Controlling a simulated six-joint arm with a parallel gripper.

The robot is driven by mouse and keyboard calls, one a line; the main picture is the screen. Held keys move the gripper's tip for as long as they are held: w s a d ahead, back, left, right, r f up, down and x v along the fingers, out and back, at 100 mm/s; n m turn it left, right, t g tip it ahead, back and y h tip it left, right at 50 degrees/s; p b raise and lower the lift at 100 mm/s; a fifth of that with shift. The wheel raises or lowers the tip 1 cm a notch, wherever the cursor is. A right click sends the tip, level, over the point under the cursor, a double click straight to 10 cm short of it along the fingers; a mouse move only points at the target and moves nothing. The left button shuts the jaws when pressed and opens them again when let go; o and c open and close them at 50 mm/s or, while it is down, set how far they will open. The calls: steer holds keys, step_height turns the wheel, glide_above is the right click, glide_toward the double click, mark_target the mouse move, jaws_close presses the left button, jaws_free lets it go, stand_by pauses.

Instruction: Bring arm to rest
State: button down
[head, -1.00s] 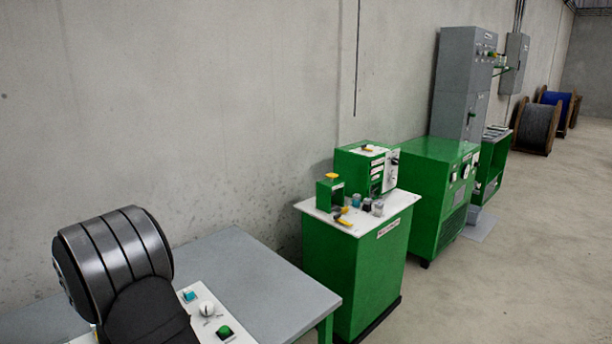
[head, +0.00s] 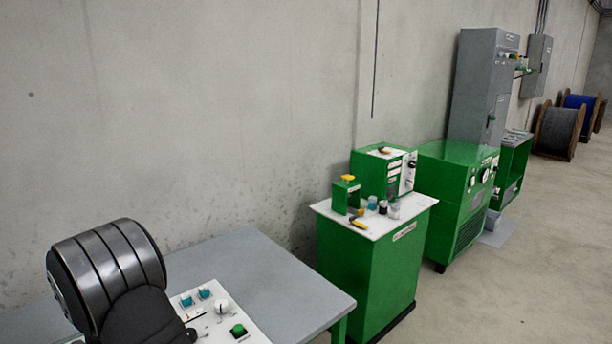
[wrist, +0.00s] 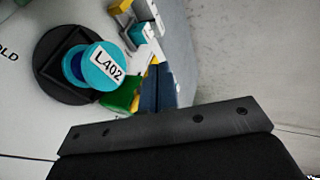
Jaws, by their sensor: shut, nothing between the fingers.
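My gripper (wrist: 165,125) shows in the wrist view as a dark bar with several screws and a black body across the lower part of the picture. It is shut with nothing held. A teal round piece labelled L402 (wrist: 105,66) sits on a black round base on a white panel, just beyond the bar and apart from it. In the head view, a ribbed dark grey and black part of my arm (head: 108,275) is at the lower left, over the grey table (head: 275,285). My gripper does not show there.
A white control panel (head: 222,322) with knobs and a green button lies on the table. A green cabinet (head: 365,270) with a white top carrying several small items stands to the right. Green machines, a grey cabinet (head: 484,85) and cable reels stand farther back. The right floor is clear.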

steer(key=shift+a+r+m+t+h, duration=0.15)
steer(key=shift+a+m+t+h, duration=0.15)
steer(key=shift+a+m+h, duration=0.4)
steer(key=shift+s+a+m+h, duration=0.25)
steer(key=shift+s+m+h, duration=0.3)
steer(key=shift+h, duration=0.25)
steer(key=v, duration=1.1)
steer(key=x, duration=1.1)
steer(key=shift+w+f, duration=0.15)
steer(key=shift+f, duration=0.1)
steer(key=shift+w+d+r+n+y, duration=0.2)
steer(key=shift+w+d+n+y, duration=0.2)
steer(key=shift+y, duration=0.1)
steer(key=shift+w+d+n+y, duration=0.1)
steer(key=shift+d+n+y, duration=0.25)
steer(key=shift+n+y, duration=0.25)
steer(key=shift+s+d+f+n+g+y, duration=0.75)
steer(key=shift+s+d+n+g, duration=0.1)
steer(key=shift+d+n, duration=0.15)
steer(key=shift+s+d+f+n+g+y, duration=0.75)
steer(key=shift+d+n+g, duration=0.1)
steer(key=shift+d+n, duration=0.1)
steer(key=s+d, duration=0.3)
steer(key=shift+d+r, duration=0.1)
steer(key=shift+r, duration=0.15)
steer(key=v, duration=0.7)
steer(key=shift+s, duration=0.2)
steer(key=shift+d+r, duration=0.15)
